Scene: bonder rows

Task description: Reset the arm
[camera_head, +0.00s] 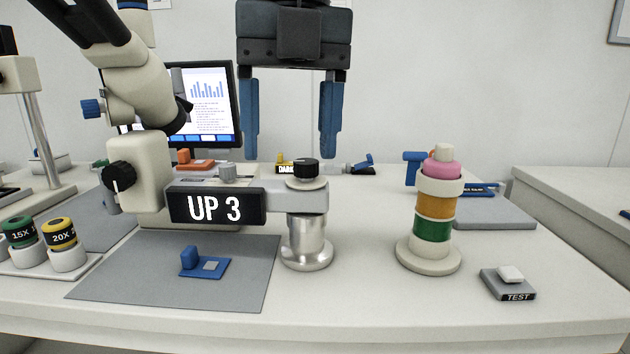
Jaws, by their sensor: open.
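My gripper (288,145) hangs at the top middle of the head view, pointing down. Its two blue fingers are wide apart, with nothing between them but background. The fingertips are above the back part of the workbench (360,290). The rest of my arm above the gripper is out of the picture.
A microscope (150,170) with an "UP 3" display (218,206) stands at left and centre, before a monitor (215,105). A stacked signal tower (433,210) and a "TEST" button (509,283) stand at right. A blue part (205,263) lies on a grey mat (140,280).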

